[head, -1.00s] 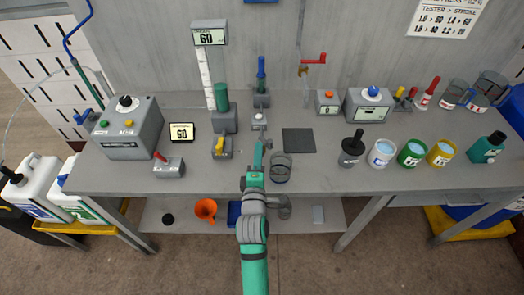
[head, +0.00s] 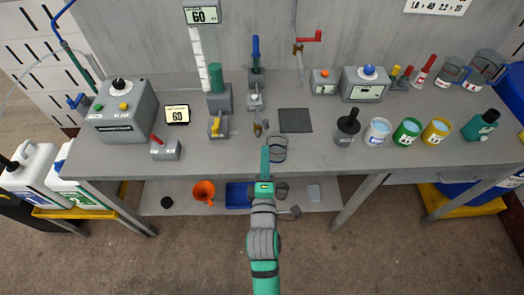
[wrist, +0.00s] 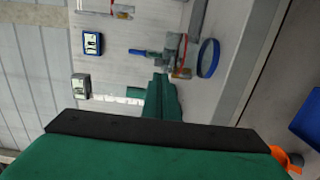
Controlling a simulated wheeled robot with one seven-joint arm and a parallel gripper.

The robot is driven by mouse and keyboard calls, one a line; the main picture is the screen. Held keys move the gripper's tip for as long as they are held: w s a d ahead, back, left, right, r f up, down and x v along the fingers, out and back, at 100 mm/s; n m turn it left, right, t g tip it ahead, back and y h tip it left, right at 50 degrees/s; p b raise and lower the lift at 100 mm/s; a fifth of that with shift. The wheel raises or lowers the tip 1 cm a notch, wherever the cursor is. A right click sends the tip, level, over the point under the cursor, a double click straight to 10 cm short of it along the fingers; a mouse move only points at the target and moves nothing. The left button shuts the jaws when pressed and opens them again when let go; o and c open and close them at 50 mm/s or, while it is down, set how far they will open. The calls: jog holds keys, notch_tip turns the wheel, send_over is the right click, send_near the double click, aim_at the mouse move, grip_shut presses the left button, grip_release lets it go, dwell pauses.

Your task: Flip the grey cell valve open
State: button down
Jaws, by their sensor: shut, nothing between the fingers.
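A small brass fitting with a grey lever (head: 260,127) stands on the bench just beyond my gripper in the head view; it looks like the grey cell valve. It is too small to tell its lever position. In the wrist view, a small brass and red part (wrist: 181,73) lies beside the green fingers. My gripper (head: 265,150) is shut and empty, in front of the fitting and apart from it.
A grey block with a white knob (head: 254,101) and a blue-handled part (head: 255,55) stand behind the fitting. A dark mat (head: 295,120) lies to the right.

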aim_at(244, 164)
dwell(0.3)
jog(key=shift+w+a+f, duration=0.15)
jog(key=a+f, duration=0.1)
jog(key=a, duration=0.1)
jog(key=w+a+f+g+h, duration=0.1)
jog(key=a+f, duration=0.1)
jog(key=w+a+f+m+g+h, duration=0.1)
jog(key=a, duration=0.1)
jog(key=shift+w+a+f, duration=0.2)
jog(key=shift+f, duration=0.05)
jog(key=shift+s+a+r+m+g+h, duration=0.15)
jog(key=shift+a+m+h, duration=0.2)
jog(key=shift+a+h, duration=0.2)
jog(key=shift+w+a+r+m+g+h, duration=0.1)
jog(key=shift+a+m+g+h, duration=0.05)
jog(key=shift+a+m+h, duration=0.3)
jog(key=s+a+r+m+h, duration=0.2)
jog(key=r+h, duration=0.1)
jog(key=shift+a+r+h, duration=0.15)
jog(key=shift+a+h, duration=0.15)
jog(key=shift+s+a+r+m, duration=0.25)
jog(key=shift+s+r+m, duration=0.05)
jog(key=shift+r+m, duration=0.2)
jog(key=shift+h, duration=0.3)
jog(key=shift+w+d, duration=0.1)
jog(key=shift+w, duration=0.05)
